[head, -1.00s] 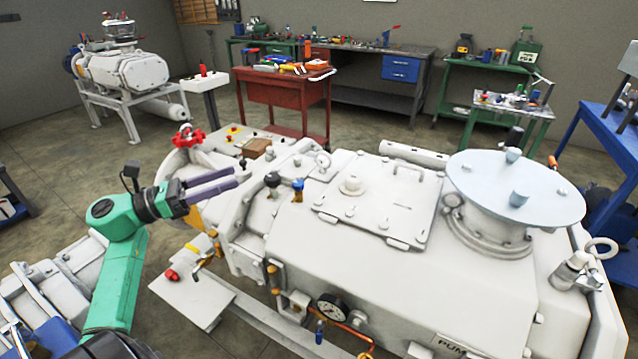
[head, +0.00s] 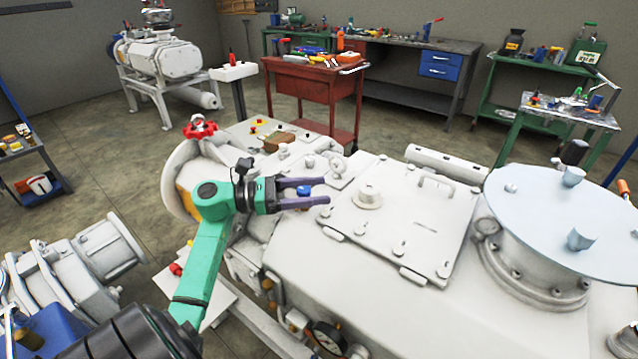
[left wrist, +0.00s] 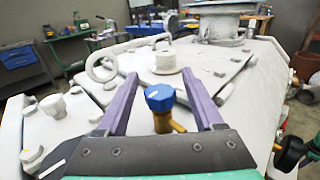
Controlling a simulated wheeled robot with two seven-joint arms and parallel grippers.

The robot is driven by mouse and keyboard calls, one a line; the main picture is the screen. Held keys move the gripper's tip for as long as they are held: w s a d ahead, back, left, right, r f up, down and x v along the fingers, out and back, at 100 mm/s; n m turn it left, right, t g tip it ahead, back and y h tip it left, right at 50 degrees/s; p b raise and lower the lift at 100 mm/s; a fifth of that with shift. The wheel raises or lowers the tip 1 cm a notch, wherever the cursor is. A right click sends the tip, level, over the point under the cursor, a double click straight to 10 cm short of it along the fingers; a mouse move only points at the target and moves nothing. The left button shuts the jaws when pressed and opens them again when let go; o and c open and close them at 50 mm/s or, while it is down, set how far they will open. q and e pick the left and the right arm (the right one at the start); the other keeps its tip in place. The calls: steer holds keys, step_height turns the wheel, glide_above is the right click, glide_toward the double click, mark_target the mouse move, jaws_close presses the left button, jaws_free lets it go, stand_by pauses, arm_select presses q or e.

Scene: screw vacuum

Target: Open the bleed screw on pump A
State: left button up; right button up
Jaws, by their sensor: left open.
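The large white pump (head: 400,245) fills the middle and right of the head view. A blue-capped screw on a brass fitting (left wrist: 160,98) stands on its top; its blue cap also shows in the head view (head: 304,190). I take this to be the bleed screw. My left gripper (head: 325,190) is open, with its purple fingers pointing right. In the left wrist view the blue cap stands upright between the two fingers (left wrist: 157,100), with gaps on both sides. Whether it lies fully at fingertip depth I cannot tell.
A lifting ring (left wrist: 101,67) and a bolted hatch cover (head: 395,222) lie close by on the pump. A red handwheel (head: 200,127) is to the left. A pressure gauge (head: 327,338) is below. A red tool cart (head: 310,95) stands behind.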

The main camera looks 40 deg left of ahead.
arm_select(q)
steer(key=shift+w+d, duration=0.4)
jaws_close()
